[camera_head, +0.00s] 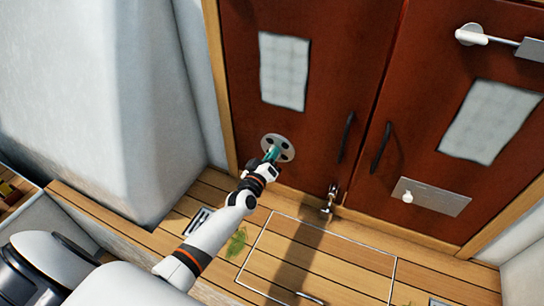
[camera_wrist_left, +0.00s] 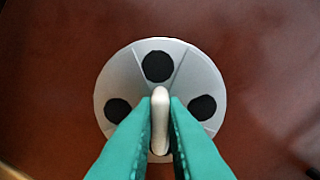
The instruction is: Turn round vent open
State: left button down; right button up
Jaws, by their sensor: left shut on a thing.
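The round vent (camera_head: 289,151) is a pale grey disc low on the left red-brown door. In the left wrist view the vent (camera_wrist_left: 125,82) faces me, with black round holes showing at its top, left and right. A white upright tab (camera_wrist_left: 160,118) stands out from its middle. My left gripper (camera_head: 271,154) reaches the vent from below. Its green fingers (camera_wrist_left: 161,108) are shut on the tab, one on each side. The fingers hide the lower part of the disc. My right gripper is not in view.
Black handles (camera_head: 346,137) sit on both doors. A metal latch (camera_head: 330,198) is at the foot of the doors. A metal plate with a knob (camera_head: 431,197) is on the right door. A white wall (camera_head: 150,100) stands at left. A hatch outline (camera_head: 315,262) marks the plank floor.

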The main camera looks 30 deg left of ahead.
pick_arm(q)
jog(key=shift+n, duration=0.4)
jog(key=c, duration=1.5)
grip_release()
jog(key=s, duration=1.2)
jog(key=shift+d, duration=0.35)
jog(key=shift+s+f, duration=0.1)
